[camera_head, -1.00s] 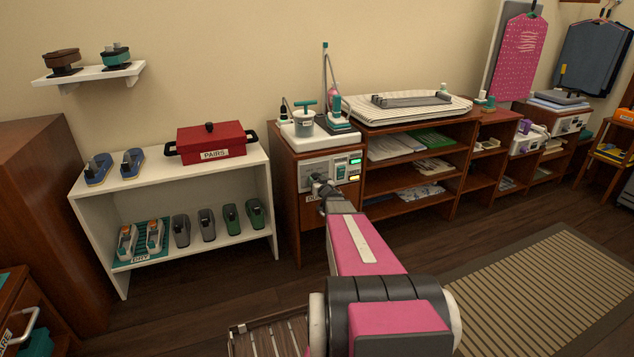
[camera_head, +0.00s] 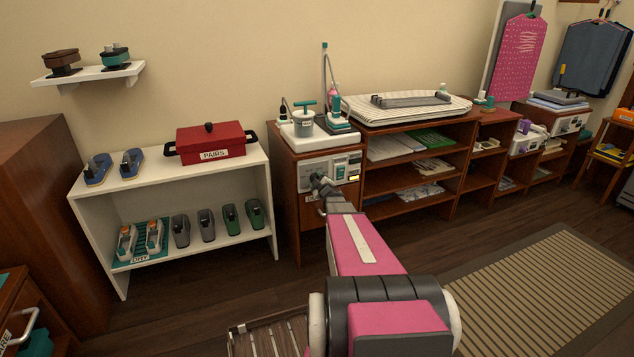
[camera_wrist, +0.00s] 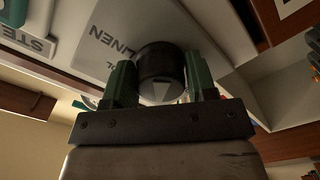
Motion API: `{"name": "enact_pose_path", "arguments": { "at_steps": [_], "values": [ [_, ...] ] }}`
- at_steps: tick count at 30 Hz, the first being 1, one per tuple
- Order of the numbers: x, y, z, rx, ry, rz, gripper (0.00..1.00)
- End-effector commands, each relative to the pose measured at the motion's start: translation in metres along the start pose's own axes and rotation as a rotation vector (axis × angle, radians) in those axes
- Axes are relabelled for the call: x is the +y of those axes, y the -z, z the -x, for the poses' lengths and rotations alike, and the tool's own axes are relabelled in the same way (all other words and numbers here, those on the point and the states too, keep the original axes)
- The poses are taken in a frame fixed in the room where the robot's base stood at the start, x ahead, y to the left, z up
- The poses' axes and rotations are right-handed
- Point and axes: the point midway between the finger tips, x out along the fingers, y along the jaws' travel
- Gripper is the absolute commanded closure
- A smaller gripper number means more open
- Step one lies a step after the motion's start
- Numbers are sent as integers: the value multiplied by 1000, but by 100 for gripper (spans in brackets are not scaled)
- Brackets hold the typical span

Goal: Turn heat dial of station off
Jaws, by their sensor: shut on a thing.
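The station's white control panel (camera_head: 316,171) is on the front of the wooden cabinet below the steam iron stand. My gripper (camera_head: 319,180) reaches the panel and hides the dial in the head view. In the wrist view the heat dial (camera_wrist: 160,63) is a round black knob with a pale pointer mark. It sits between the two green fingers of my gripper (camera_wrist: 161,84), which are shut on it. Part of the word LINEN shows on the panel beside the dial. A yellow light (camera_head: 354,178) glows on the panel's right side.
A white base with a teal-handled pot (camera_head: 304,124) and an iron (camera_head: 337,118) stands above the panel. A white shelf with a red box (camera_head: 211,142) is to the left. Open shelves (camera_head: 405,180) adjoin on the right.

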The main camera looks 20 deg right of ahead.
Motion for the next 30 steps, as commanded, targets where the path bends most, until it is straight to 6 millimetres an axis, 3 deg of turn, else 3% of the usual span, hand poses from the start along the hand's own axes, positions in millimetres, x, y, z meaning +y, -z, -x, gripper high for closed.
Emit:
{"name": "enact_pose_path", "arguments": {
  "at_steps": [15, 30],
  "values": [
    [0, 0, 1, 0, 2, 456, 72],
    [0, 0, 1, 0, 3, 660, 72]
  ]
}}
